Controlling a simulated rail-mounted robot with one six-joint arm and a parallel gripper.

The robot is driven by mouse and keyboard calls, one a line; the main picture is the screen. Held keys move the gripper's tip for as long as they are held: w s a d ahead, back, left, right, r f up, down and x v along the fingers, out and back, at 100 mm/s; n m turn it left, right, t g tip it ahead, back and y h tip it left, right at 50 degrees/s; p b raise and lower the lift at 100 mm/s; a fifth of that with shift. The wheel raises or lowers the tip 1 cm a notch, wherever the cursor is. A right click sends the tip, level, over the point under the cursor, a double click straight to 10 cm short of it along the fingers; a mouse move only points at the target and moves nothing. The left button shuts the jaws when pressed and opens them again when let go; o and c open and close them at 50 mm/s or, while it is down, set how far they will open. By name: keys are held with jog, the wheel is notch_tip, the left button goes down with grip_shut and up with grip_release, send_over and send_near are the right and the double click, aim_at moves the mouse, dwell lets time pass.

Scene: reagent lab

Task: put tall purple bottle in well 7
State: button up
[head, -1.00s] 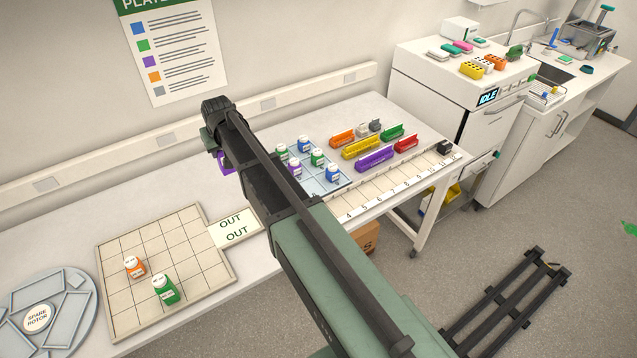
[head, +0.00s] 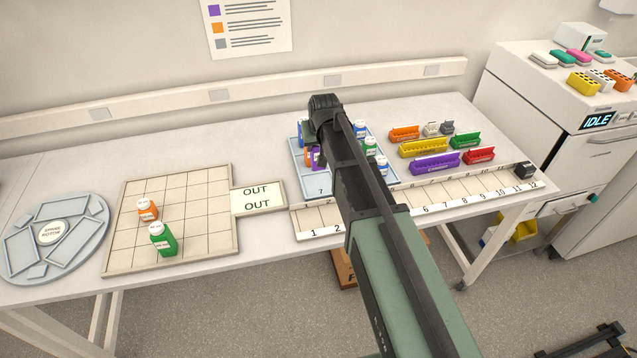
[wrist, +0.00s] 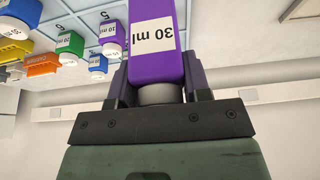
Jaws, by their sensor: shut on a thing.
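In the wrist view my gripper (wrist: 160,88) is shut on a tall purple bottle (wrist: 158,30), near its grey cap. The pale blue well tray (head: 294,163) lies beneath and behind the arm. A 7 marks a bare well (head: 321,189) at its front left.
Blue (head: 360,129) and green (head: 370,146) bottles stand in the tray, close to the arm. Coloured racks (head: 435,162) lie to the right. A numbered strip (head: 318,222) runs in front. An orange and a green bottle (head: 163,240) stand on the left grid.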

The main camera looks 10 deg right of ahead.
notch_tip(320, 180, down, 8)
jog(key=b, duration=0.5)
jog(key=shift+f+b, duration=0.1)
jog(key=shift+b, duration=0.3)
jog(key=shift+r+p, duration=0.3)
jog(key=shift+d+f, duration=0.1)
jog(key=shift+f, duration=0.1)
jog(key=o, duration=1.2)
jog(key=shift+c, duration=0.2)
jog(key=shift+r, duration=0.1)
jog(key=shift+r, duration=0.35)
jog(key=p+v, duration=1.1)
jog(key=v, duration=0.1)
jog(key=s+f+g, duration=0.1)
jog(key=s+g, duration=0.3)
jog(key=s, duration=1.8)
jog(key=shift+s+f, duration=0.4)
